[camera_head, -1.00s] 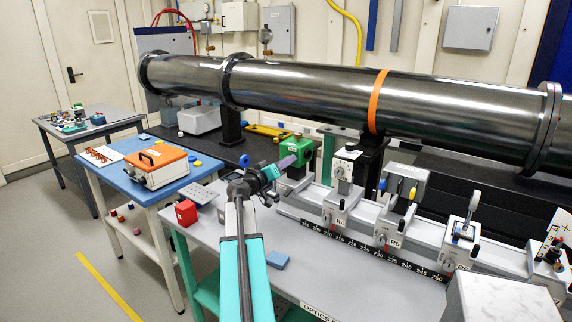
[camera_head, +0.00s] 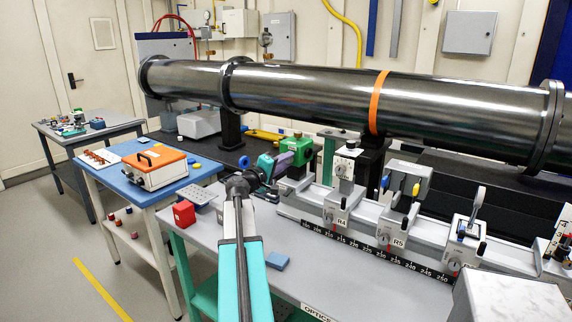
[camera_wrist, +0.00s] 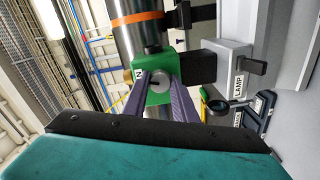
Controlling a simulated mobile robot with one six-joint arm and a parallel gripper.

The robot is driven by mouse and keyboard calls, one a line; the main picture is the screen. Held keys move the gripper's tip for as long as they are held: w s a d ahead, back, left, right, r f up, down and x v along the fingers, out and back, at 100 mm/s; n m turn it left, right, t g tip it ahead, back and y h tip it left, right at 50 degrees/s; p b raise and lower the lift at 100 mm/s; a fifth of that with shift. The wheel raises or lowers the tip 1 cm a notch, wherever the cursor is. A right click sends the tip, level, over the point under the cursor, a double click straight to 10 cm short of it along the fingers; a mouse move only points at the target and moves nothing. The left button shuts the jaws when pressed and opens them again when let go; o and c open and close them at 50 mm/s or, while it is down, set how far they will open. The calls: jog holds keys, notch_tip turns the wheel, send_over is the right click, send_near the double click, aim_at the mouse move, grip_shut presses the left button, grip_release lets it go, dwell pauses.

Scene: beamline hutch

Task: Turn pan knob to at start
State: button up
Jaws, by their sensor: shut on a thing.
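The pan knob (camera_wrist: 162,81) is a round silver knob on the face of a green block (camera_wrist: 156,63) in the wrist view. A white label on the block's left side shows only partly. My gripper (camera_wrist: 160,84) is shut on the knob, with one purple-grey finger on each side of it. In the head view the green block (camera_head: 301,147) stands at the left end of the rail, and my gripper (camera_head: 288,157) reaches it from the left. The knob is hidden there behind the fingers. I cannot read a start mark in either view.
A rail (camera_head: 370,233) with several mounts runs right from the block. A large steel pipe (camera_head: 310,92) passes behind and above. A red box (camera_head: 185,213) and a blue pad (camera_head: 277,260) lie on the bench. The wrist view shows a LAMP box (camera_wrist: 229,67) close right.

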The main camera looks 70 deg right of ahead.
jog(key=shift+n, duration=1.5)
jog(key=shift+f, duration=0.1)
jog(key=o, duration=1)
jog(key=shift+o, duration=0.2)
jog(key=shift+a, duration=0.15)
jog(key=b+v, duration=0.2)
jog(key=v, duration=1.1)
jog(key=shift+a, duration=0.3)
jog(key=shift+w, duration=0.1)
